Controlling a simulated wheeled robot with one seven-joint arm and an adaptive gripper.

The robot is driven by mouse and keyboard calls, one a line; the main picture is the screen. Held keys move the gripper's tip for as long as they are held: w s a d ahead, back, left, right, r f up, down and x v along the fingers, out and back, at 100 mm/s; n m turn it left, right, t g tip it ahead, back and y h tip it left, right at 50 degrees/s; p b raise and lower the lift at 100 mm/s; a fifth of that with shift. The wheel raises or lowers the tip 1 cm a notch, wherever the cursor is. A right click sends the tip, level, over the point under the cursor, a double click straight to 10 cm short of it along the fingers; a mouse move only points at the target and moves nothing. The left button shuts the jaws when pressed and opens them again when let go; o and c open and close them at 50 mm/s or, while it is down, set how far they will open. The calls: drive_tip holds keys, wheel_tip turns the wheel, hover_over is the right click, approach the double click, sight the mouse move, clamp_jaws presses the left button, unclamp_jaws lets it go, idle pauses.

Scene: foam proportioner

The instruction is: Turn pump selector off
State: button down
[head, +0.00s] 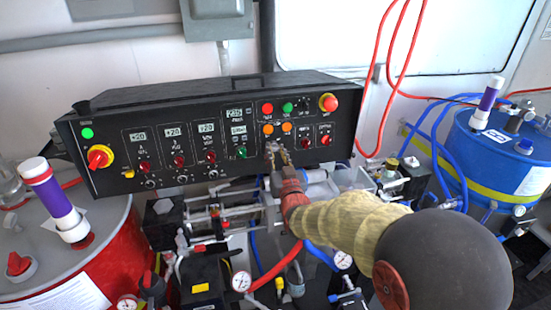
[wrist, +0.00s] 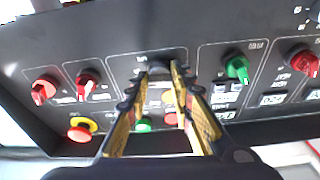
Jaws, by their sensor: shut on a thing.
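The black control panel (head: 110,148) stands across the middle of the head view. My gripper (head: 277,152) is at the panel's lower middle, between the green knob and the right pair of red knobs. In the wrist view my gripper (wrist: 164,76) has its two fingers close together at the panel face. They are shut on a small dark knob, the pump selector (wrist: 158,72), which shows only partly between the fingertips. Its pointing direction is hidden. The panel's small labels cannot be read.
The wrist view shows the panel upside down. A green knob (wrist: 238,68) and a red knob (wrist: 87,85) flank my gripper. A red-and-yellow stop button (head: 328,102) is at the panel's upper right. Pipes and a gauge (head: 241,281) lie below; a red drum (head: 100,265) and blue drum (head: 490,155) flank.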

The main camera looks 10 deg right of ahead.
drive_tip(key=shift+n+b, duration=0.3)
drive_tip(key=shift+n, duration=0.3)
drive_tip(key=c, duration=1.5)
unclamp_jaws()
drive_tip(key=shift+c, duration=0.2)
drive_tip(key=shift+s, duration=0.1)
drive_tip(key=s, duration=1.1)
drive_tip(key=shift+s+f, duration=0.4)
drive_tip(key=shift+f, duration=0.05)
drive_tip(key=shift+f, duration=0.1)
